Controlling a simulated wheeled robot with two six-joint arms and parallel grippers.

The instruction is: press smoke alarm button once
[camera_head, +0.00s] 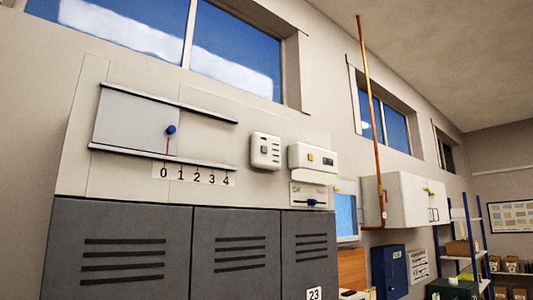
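No smoke alarm is clearly labelled in the head view. A white wall box (312,158) on the right of the panel carries a small yellow button (310,157) and a dark part beside it. I cannot tell from the picture which of the two is the smoke alarm. Neither of my grippers is in view.
A sliding grey plate (134,122) with a blue knob (171,129) sits between two rails above a 0–4 scale. Grey lockers (118,245) stand below; an orange pipe (370,110) and white cabinets (405,199) are to the right.

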